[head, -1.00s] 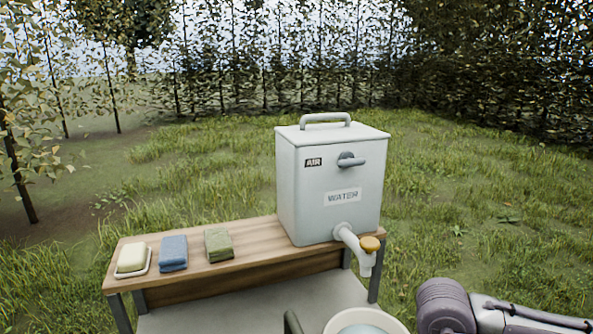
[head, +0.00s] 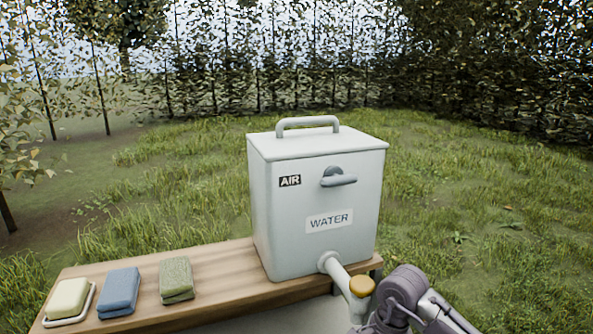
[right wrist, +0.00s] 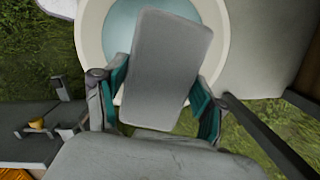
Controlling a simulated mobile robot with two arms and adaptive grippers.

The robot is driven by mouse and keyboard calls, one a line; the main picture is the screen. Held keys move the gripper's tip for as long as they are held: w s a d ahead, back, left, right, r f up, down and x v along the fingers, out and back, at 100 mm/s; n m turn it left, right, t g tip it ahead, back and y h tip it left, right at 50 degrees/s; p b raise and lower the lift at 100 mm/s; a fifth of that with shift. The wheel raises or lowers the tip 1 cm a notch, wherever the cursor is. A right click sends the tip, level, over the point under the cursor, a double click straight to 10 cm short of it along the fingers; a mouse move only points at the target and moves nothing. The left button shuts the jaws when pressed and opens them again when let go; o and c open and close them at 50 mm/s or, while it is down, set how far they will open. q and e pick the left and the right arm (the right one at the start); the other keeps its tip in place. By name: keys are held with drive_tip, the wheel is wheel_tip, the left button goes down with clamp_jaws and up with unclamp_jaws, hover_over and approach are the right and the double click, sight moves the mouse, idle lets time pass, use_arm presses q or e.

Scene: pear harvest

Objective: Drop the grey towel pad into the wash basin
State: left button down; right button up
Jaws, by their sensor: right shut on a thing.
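The grey towel pad (right wrist: 168,60) is between the teal-lined fingers of my right gripper (right wrist: 160,95), which is shut on it. In the right wrist view the pad overlaps the round, cream-rimmed wash basin (right wrist: 91,38), with pale blue water showing beside it. The pad appears above the basin; its height over the water is unclear. The basin is out of the head view, where my right arm enters at the lower right, just right of the tap. My left gripper is not in view.
The water tank (head: 310,215) stands on the wooden shelf (head: 222,275), its tap with an orange knob (head: 362,286) pointing toward the lower right. A soap dish (head: 69,299), a blue cloth (head: 119,291) and a green cloth (head: 176,279) lie left of the tank.

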drive_tip(key=shift+w+a+f, duration=0.1)
drive_tip(key=shift+w+f, duration=0.05)
drive_tip(key=shift+f, duration=0.25)
drive_tip(key=shift+f+b, duration=0.3)
drive_tip(key=shift+b, duration=0.05)
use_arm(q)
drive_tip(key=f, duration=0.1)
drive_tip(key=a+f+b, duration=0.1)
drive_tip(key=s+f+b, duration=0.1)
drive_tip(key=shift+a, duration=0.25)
use_arm(e)
wheel_tip(320, 180, down, 5)
drive_tip(key=shift+r, duration=0.1)
drive_tip(key=o, duration=1.1)
drive_tip(key=shift+c, duration=0.2)
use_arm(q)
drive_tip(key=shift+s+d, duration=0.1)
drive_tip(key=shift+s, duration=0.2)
use_arm(e)
drive_tip(key=shift+o, duration=0.2)
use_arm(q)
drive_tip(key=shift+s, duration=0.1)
